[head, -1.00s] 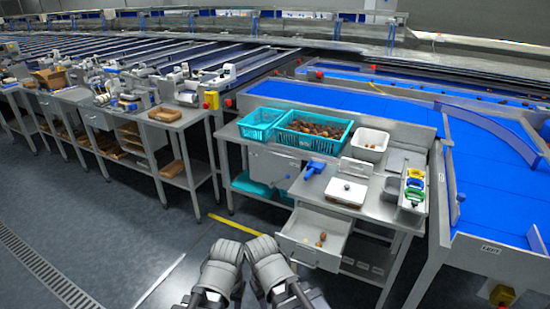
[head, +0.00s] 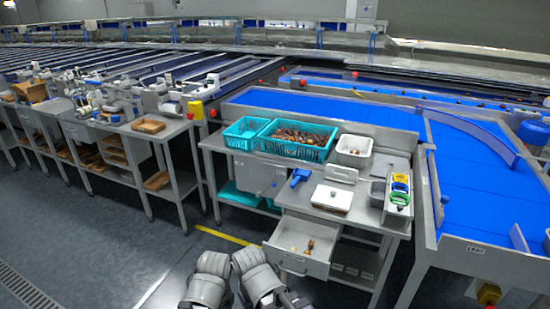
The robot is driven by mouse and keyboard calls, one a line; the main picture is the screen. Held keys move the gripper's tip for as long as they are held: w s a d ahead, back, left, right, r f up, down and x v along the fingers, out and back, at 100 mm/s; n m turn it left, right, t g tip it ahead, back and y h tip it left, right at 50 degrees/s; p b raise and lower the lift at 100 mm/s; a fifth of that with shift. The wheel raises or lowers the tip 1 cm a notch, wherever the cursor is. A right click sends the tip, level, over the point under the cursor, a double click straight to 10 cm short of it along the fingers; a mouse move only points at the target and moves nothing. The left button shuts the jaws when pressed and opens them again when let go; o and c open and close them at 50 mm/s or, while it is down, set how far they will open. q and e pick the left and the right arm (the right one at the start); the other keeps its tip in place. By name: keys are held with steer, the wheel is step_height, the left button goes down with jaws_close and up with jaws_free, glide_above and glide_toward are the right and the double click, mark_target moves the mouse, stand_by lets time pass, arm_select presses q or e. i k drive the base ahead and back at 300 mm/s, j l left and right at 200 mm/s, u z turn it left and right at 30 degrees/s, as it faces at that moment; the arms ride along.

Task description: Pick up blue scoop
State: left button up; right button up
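The blue scoop (head: 299,177) lies on the steel worktable (head: 268,186), in front of the teal crate and left of a white scale-like box. Its handle and head are small at this distance. My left gripper (head: 211,275) and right gripper (head: 256,272) are side by side at the bottom of the head view, in front of the table and well apart from the scoop. Their fingers cannot be made out clearly. I see nothing held in them.
Two teal crates (head: 243,135), one filled with dates, stand behind the scoop. A white bin (head: 354,150), a white box (head: 332,198) and a rack of coloured tools (head: 398,190) are to its right. An open drawer (head: 302,262) juts out below the tabletop.

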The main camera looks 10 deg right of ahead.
mark_target(299, 177)
steer(key=i+j+z, duration=0.4)
steer(key=i, duration=0.3)
steer(key=i+j+z, duration=0.35)
steer(key=i+j, duration=0.25)
steer(key=i+j+z, duration=0.4)
steer(key=j, duration=0.4)
steer(key=i, duration=0.1)
